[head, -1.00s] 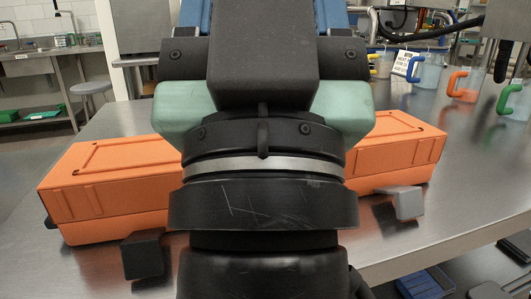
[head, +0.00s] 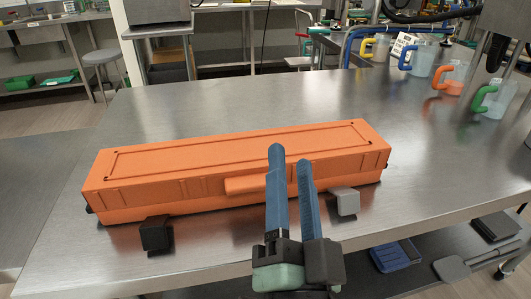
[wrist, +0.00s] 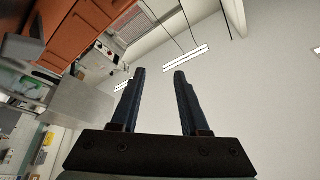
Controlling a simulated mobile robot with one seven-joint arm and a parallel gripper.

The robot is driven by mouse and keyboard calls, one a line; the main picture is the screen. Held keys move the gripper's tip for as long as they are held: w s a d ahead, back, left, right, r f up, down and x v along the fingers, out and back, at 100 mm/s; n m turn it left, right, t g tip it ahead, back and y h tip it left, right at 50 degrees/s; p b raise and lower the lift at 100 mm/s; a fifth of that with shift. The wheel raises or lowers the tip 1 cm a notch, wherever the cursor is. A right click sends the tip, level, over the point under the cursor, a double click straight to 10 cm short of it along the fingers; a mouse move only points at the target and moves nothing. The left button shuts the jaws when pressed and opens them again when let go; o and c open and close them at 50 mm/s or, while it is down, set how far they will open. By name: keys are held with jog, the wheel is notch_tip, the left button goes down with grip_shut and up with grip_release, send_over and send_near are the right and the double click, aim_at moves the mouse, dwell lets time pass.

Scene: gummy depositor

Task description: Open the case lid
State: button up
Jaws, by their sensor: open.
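A long orange case (head: 150,188) lies on the steel table with its lid (head: 235,148) down. An orange handle or latch piece (head: 245,185) sticks out from the middle of its front. My gripper (head: 290,155) has two blue fingers, held apart with nothing between them. In the head view the fingers point up and overlap the case's front and part of the handle; I cannot tell whether they touch it. In the wrist view my gripper (wrist: 160,75) is open and empty.
A black block (head: 155,234) and a grey block (head: 346,201) stand at the case's front. Jugs with coloured handles, one orange (head: 450,78), line the table's right back. The steel table (head: 270,105) is clear behind the case. A lower shelf holds a blue item (head: 395,256).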

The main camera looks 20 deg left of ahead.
jog(key=s+a+f+m+g+p, duration=0.1)
jog(key=s+f+m+g+p, duration=0.1)
jog(key=s+f+m+p, duration=0.15)
jog(key=m+g+p, duration=0.2)
jog(key=m+p, duration=0.3)
send_near(253, 190)
jog(key=p+x, duration=0.5)
jog(key=x, duration=0.4)
jog(key=shift+w+a, duration=0.2)
jog(key=shift+w, duration=0.15)
grip_shut()
dwell(0.8)
